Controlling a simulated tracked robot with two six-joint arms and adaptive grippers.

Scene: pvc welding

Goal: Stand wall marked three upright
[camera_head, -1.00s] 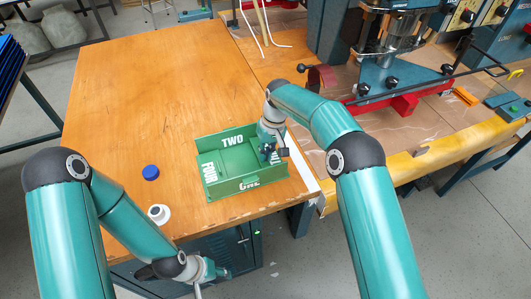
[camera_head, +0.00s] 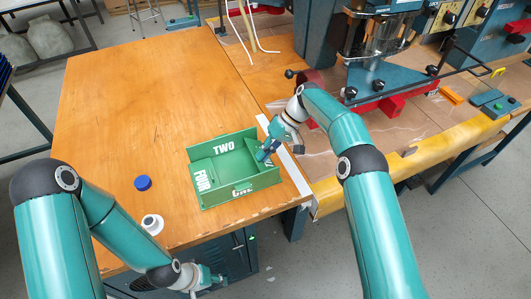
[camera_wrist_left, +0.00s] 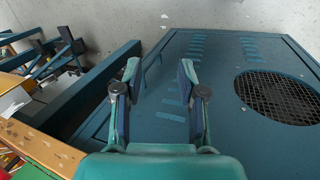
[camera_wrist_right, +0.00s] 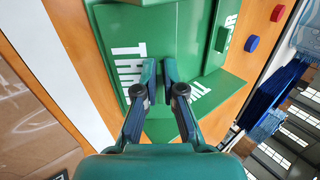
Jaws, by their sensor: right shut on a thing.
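A green assembly (camera_head: 228,172) sits on the wooden table near its right front corner. In the head view I read white TWO at its back, FOUR at its left and ONE at its front. My right gripper (camera_head: 264,154) is at its right side, shut on the green wall marked three (camera_wrist_right: 126,50). The white lettering of that wall is partly hidden by the fingers; they also show in the right wrist view (camera_wrist_right: 159,72). I cannot tell the wall's exact tilt. My left gripper (camera_head: 212,282) is open and empty, low beyond the table's front edge; its spread fingers show in the left wrist view (camera_wrist_left: 159,75).
A blue round piece (camera_head: 142,183) and a white ring-like piece (camera_head: 152,224) lie left of the assembly. The wooden table (camera_head: 130,110) is clear behind. A second bench with a red and teal machine (camera_head: 385,85) stands at the right. A blue-grey cabinet (camera_wrist_left: 240,120) is below my left gripper.

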